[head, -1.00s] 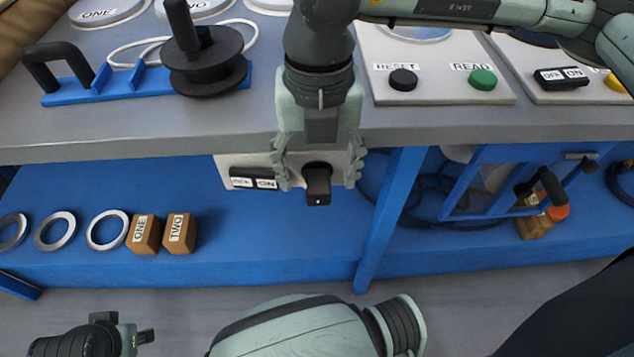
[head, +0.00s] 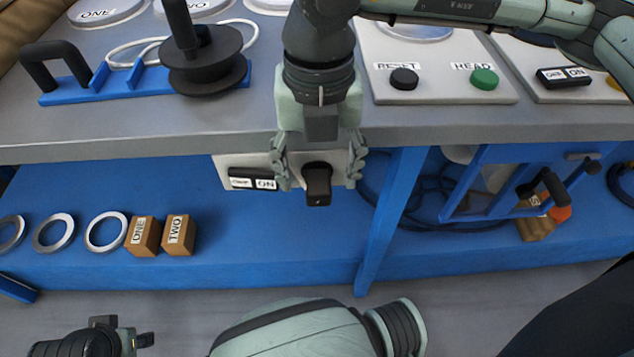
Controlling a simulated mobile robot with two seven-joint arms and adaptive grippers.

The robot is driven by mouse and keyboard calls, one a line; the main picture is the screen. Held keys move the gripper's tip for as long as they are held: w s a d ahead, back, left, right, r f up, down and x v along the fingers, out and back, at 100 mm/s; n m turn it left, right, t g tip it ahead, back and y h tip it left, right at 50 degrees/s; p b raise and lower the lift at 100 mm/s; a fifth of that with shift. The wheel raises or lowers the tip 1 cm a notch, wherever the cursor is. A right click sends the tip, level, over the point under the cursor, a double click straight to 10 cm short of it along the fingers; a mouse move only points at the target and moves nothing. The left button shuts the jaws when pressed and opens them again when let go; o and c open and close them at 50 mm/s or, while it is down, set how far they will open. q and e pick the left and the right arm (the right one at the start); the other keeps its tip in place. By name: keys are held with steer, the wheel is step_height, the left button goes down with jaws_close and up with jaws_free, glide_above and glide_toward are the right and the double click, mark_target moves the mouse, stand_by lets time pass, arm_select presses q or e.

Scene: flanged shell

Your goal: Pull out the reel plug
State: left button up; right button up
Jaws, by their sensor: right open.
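The black plug (head: 317,186) sits at a pale socket panel (head: 222,164) under the front edge of the bench. My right gripper (head: 319,178) reaches down from above, its fingers open on either side of the plug; I cannot tell whether they touch it. The black reel (head: 205,62) stands on a blue base (head: 120,87) with a black handle at the back left, a white cable behind it. My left gripper (head: 145,340) is low at the left edge of the floor area, and its fingers are too unclear to judge.
An OFF/ON switch (head: 253,179) is beside the plug on the panel. Panels with RESET (head: 404,79) and green (head: 484,79) buttons lie on the bench. The blue shelf below holds several rings (head: 54,232), two wooden blocks (head: 178,234) and a blue frame (head: 480,184).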

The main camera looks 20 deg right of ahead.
mark_target(318, 181)
steer(key=shift+b, duration=0.4)
stand_by(0.3)
jaws_close()
steer(key=shift+r, duration=0.1)
steer(key=shift+r+p, duration=1.4)
steer(key=shift+r, duration=1.55)
